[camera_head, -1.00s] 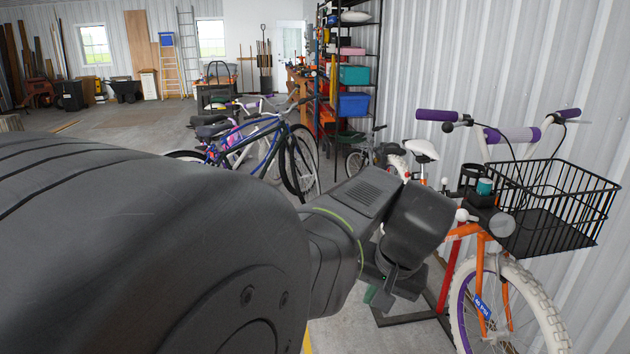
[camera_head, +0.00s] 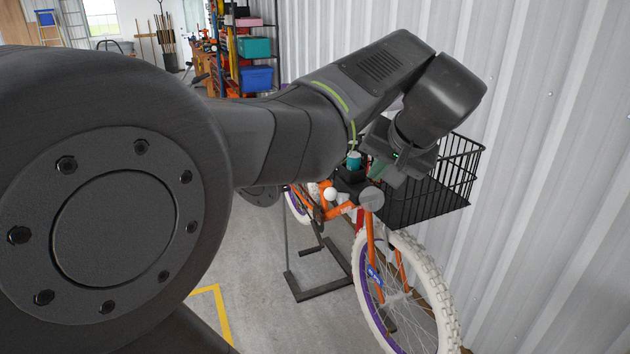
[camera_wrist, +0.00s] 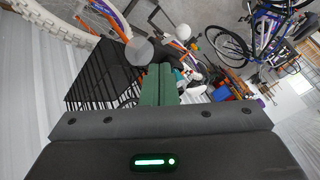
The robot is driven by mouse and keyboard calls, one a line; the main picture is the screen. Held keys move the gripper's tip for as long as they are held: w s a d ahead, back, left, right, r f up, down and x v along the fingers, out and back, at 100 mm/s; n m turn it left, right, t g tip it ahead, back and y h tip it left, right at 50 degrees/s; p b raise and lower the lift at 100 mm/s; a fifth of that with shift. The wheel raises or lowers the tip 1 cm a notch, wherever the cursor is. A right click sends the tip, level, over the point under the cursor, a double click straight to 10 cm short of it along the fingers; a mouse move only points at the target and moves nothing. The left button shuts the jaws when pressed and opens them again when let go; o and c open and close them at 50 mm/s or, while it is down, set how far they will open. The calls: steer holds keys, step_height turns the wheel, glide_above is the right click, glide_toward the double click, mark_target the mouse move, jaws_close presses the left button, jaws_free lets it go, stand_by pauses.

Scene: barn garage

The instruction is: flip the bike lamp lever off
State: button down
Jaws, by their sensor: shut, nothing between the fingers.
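The orange bike (camera_head: 368,245) stands by the corrugated wall. Its lamp is a dark housing with a round grey lens (camera_head: 371,198), below the teal cylinder (camera_head: 353,160). The lens also shows in the wrist view (camera_wrist: 139,50). A white ball-shaped knob (camera_head: 330,193) sits left of the lamp and shows in the wrist view (camera_wrist: 183,33); I cannot tell for certain that it is the lever's end. My gripper (camera_head: 377,172) is shut and empty, above the lamp and beside the basket. Its green fingers (camera_wrist: 158,78) point toward the lamp area. My arm hides the handlebar.
A black wire basket (camera_head: 440,190) is mounted on the bike's front, close to my gripper. A dark stand (camera_head: 325,285) is on the floor beside the bike. The corrugated wall (camera_head: 560,150) is close on the right. Open floor lies to the left.

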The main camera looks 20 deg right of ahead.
steer(key=shift+w+f, duration=0.1)
steer(key=p, duration=0.1)
glide_toward(337, 196)
step_height(337, 196, down, 3)
steer(key=d, duration=0.2)
steer(key=w, duration=0.1)
steer(key=w+a+f, duration=0.1)
steer(key=w+f+p, duration=0.1)
steer(key=shift+w+a, duration=0.35)
steer(key=shift+a, duration=0.05)
